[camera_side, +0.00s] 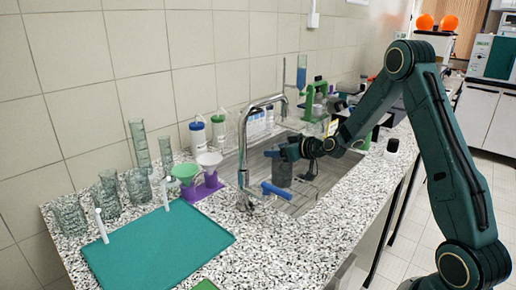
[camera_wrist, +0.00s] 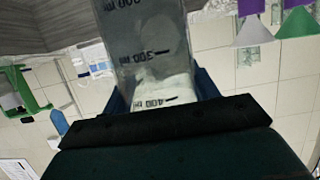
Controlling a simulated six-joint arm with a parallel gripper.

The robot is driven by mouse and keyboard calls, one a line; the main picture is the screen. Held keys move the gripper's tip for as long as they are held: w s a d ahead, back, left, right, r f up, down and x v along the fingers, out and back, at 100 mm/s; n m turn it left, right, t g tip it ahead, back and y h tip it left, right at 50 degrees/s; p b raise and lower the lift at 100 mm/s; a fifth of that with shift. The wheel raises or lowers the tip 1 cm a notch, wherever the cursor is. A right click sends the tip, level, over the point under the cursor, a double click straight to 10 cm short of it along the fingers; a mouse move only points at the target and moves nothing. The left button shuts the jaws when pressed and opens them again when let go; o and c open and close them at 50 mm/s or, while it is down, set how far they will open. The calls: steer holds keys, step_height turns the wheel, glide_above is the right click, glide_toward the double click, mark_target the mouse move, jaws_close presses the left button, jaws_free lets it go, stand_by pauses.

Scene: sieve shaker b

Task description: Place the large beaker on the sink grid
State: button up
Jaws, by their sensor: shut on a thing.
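The large beaker (camera_side: 281,173) is clear glass and hangs over the sink in the side view, partly behind the faucet. My gripper (camera_side: 279,153) is shut on it near its upper part. In the wrist view the beaker (camera_wrist: 150,40) fills the space between the blue fingers of my gripper (camera_wrist: 160,92), and its printed volume marks read upside down. The sink grid (camera_side: 308,188) is a thin wire rack inside the sink, below and right of the beaker. I cannot tell whether the beaker's base touches it.
The faucet (camera_side: 243,150) stands just left of the beaker, with a blue lever (camera_side: 277,190) in front. Several glass beakers (camera_side: 69,214) stand at the left by a teal mat (camera_side: 155,250). Funnels in a purple stand (camera_side: 205,190) and wash bottles (camera_side: 198,137) are left of the sink (camera_side: 325,178).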

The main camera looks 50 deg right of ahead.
steer(key=shift+f, duration=1)
steer(key=o, duration=1.5)
steer(key=shift+f, duration=0.1)
steer(key=shift+c, duration=0.2)
steer(key=v, duration=1.2)
steer(key=shift+a, duration=0.1)
